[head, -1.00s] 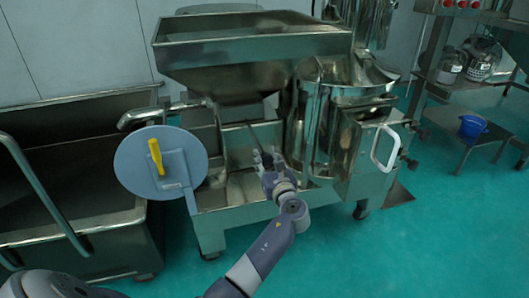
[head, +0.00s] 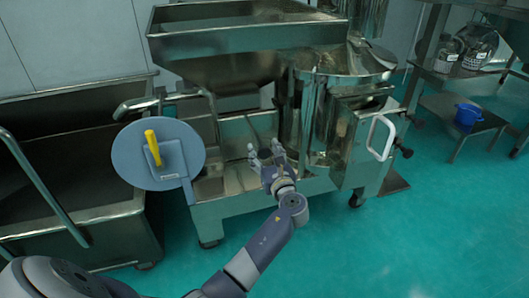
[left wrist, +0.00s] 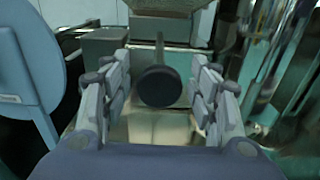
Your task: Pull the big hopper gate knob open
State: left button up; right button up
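The black round knob (left wrist: 158,86) shows in the left wrist view on the end of a thin rod, facing the camera. I take it as the big hopper's gate knob. In the head view I cannot clearly make it out near my fingers. My left gripper (head: 266,152) is in front of the machine, below the big hopper (head: 245,45). In the left wrist view its fingers (left wrist: 160,100) are spread on both sides of the knob, with gaps left and right, so it is open and empty. My right gripper is not in view.
A blue-grey round disc (head: 128,165) with a yellow handle (head: 152,148) stands left of the gripper. A steel cylinder (head: 310,120) and a box with a white handle (head: 381,137) are to the right. A steel bin (head: 80,225) is at left.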

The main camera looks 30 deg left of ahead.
pick_arm(q)
jog(key=v, duration=1.2)
